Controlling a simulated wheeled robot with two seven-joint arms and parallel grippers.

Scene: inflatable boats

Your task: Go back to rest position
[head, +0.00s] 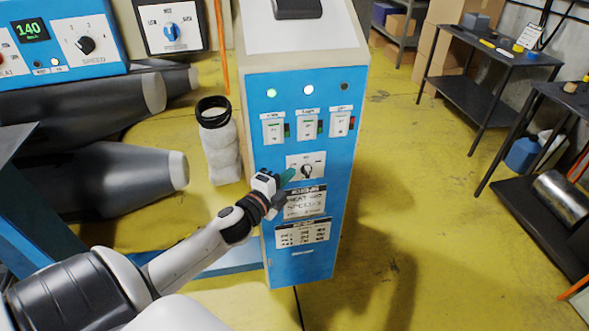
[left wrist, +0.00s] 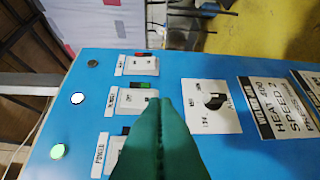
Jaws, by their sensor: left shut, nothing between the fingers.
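My left gripper (head: 287,177) is in front of the blue control panel (head: 258,232), near the left side of a black rotary knob (head: 307,171). Its green fingers (left wrist: 161,140) are closed together and empty in the left wrist view. The knob also shows in the left wrist view (left wrist: 213,101), to the right of the fingertips and apart from them in the picture. I cannot tell whether the fingers touch the panel. My right gripper is not in view.
The panel has several switches (head: 308,127) and lamps; a green lamp (head: 271,93) and a white lamp (head: 308,90) look lit. Dark tables (head: 470,88) stand at right. Yellow floor (head: 420,190) between is clear.

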